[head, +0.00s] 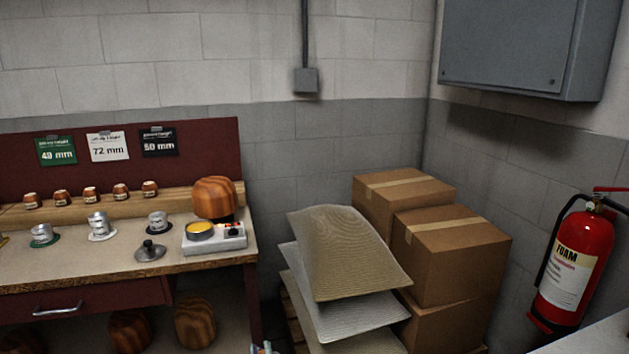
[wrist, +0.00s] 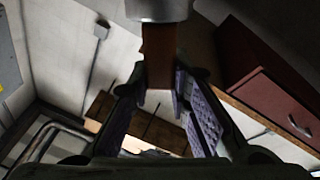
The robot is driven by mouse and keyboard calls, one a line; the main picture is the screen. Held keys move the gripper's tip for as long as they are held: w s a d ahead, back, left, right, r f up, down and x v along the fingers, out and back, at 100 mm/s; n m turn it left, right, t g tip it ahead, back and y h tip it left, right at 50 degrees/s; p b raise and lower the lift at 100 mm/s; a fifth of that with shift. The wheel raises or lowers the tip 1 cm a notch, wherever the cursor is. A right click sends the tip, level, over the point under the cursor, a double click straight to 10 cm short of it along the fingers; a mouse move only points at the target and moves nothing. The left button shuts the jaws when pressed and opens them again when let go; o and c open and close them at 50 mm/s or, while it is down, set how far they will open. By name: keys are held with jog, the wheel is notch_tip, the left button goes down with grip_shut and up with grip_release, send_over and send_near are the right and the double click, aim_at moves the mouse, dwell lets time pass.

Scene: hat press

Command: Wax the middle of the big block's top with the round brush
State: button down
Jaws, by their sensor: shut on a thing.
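My gripper (wrist: 163,88) shows in the wrist view, its two padded fingers shut on a flat brown handle (wrist: 159,55). A grey metal collar (wrist: 157,9) sits on the handle at the top edge; this looks like the round brush, its bristles out of frame. In the head view, a large rounded wooden block (head: 213,197) stands at the bench's right rear, its top bare. An open tin of yellow wax (head: 200,230) sits on a white warmer (head: 232,240) in front of it. The brush is not clearly visible in the head view.
The bench (head: 100,268) also holds several small blocks (head: 91,194), metal pieces and a dark knobbed lid (head: 150,251). More wooden blocks (head: 195,322) stand below. Stacked sheets (head: 345,255) and cartons (head: 450,240) stand right of the bench. A fire extinguisher (head: 575,262) is far right.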

jog(key=s+d+f+m+h, duration=0.1)
jog(key=s+d+f+h, duration=0.1)
jog(key=s+d+f, duration=0.2)
jog(key=s+d+f+m+h+b, duration=0.1)
jog(key=s+d+f+h, duration=0.1)
jog(key=s+d+f, duration=0.3)
jog(key=d+f, duration=0.4)
jog(key=f, duration=0.3)
jog(key=shift+s+h, duration=0.3)
jog(key=shift+h, duration=0.1)
